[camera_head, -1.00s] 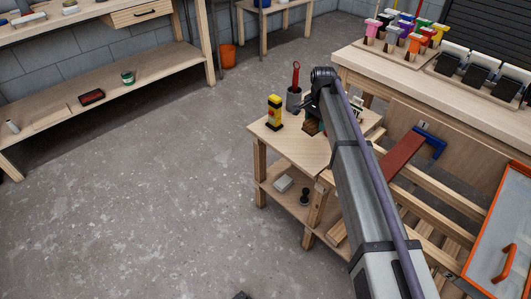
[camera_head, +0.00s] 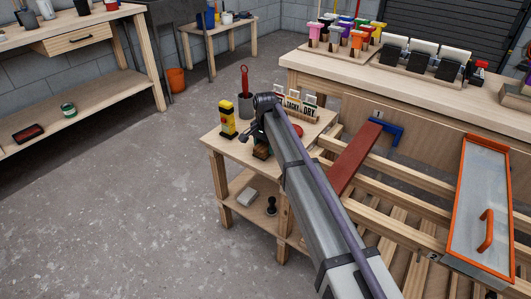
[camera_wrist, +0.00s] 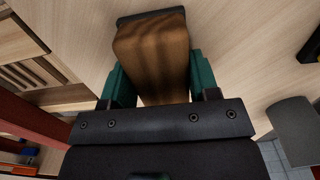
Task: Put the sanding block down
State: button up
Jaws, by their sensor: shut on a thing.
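The sanding block (camera_wrist: 150,50) is a brown wood-grained block with a dark strip along its far edge in the wrist view. My gripper (camera_wrist: 158,80) is shut on it, with a teal finger on each side. In the head view the block (camera_head: 262,153) shows small and partly hidden under the end of my arm, over the small wooden side table (camera_head: 232,148). I cannot tell whether its underside touches the tabletop.
A yellow and black object (camera_head: 228,119) and a dark cup (camera_head: 245,106) with a red-handled tool stand on the table's left. A lettered rack (camera_head: 300,108) stands behind. A red batten (camera_head: 354,158) lies on rails to the right. The table's front-left top is clear.

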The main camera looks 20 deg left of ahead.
aim_at(266, 144)
jog(key=shift+r, duration=0.15)
jog(key=shift+f, duration=0.2)
jog(key=o, duration=0.9)
jog(key=shift+r, duration=0.15)
notch_tip(266, 144, up, 12)
jog(key=p, duration=1.2)
jog(key=shift+r, duration=0.1)
